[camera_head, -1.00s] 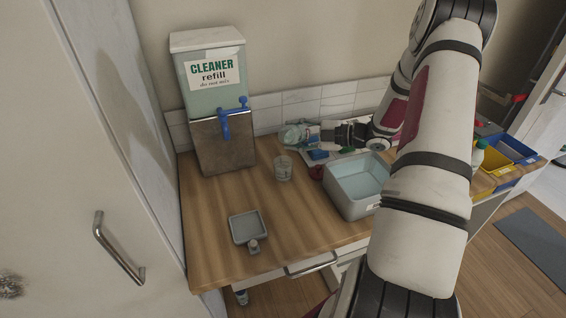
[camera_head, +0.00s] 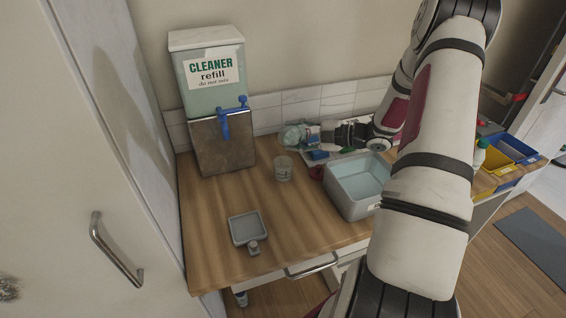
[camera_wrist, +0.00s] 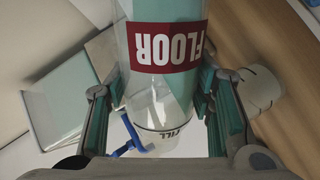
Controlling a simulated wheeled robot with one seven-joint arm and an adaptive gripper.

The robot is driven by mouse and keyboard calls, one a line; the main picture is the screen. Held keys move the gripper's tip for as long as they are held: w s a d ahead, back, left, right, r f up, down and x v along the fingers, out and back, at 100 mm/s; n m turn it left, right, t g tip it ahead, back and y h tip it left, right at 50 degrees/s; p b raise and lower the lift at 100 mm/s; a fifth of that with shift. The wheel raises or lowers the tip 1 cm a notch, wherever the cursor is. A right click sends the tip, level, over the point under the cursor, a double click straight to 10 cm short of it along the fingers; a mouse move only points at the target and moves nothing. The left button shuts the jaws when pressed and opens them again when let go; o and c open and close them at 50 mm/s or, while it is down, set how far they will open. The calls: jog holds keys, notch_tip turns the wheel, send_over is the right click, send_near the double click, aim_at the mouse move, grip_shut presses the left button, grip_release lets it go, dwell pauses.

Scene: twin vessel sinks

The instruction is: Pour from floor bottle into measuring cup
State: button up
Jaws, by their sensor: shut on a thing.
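The floor bottle (camera_wrist: 165,38), with a red FLOOR label reading upside down, is between the fingers of my gripper (camera_wrist: 160,112) in the wrist view. The fingers are shut on it. In the head view my gripper (camera_head: 336,133) is low over the back of the counter, partly hidden by my arm. The clear measuring cup (camera_head: 283,169) stands upright on the counter, in front of the gripper and to its left. A pale marked cylinder (camera_wrist: 262,92) shows right of the fingers. Upside-down FILL lettering shows below the label; I cannot tell what it belongs to.
A cleaner refill dispenser (camera_head: 223,145) with blue taps stands at the back left. A grey basin (camera_head: 352,205) stands right of the cup. A small grey tray (camera_head: 246,229) lies near the front edge. Coloured bins (camera_head: 515,150) are at right.

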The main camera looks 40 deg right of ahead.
jog(key=shift+r+n+h+b, duration=0.15)
jog(key=shift+n+h+b, duration=0.15)
jog(key=shift+n+b, duration=0.5)
dwell(1.7)
jog(key=shift+f+n+h, duration=0.2)
jog(key=shift+n+h, duration=0.1)
jog(key=shift+n, duration=0.2)
dwell(2.2)
jog(key=shift+r+m+y, duration=0.2)
jog(key=shift+m+y, duration=0.2)
jog(key=shift+m, duration=0.3)
jog(key=shift+f+m+p, duration=0.1)
jog(key=shift+m+p, duration=0.4)
jog(key=shift+p, duration=0.2)
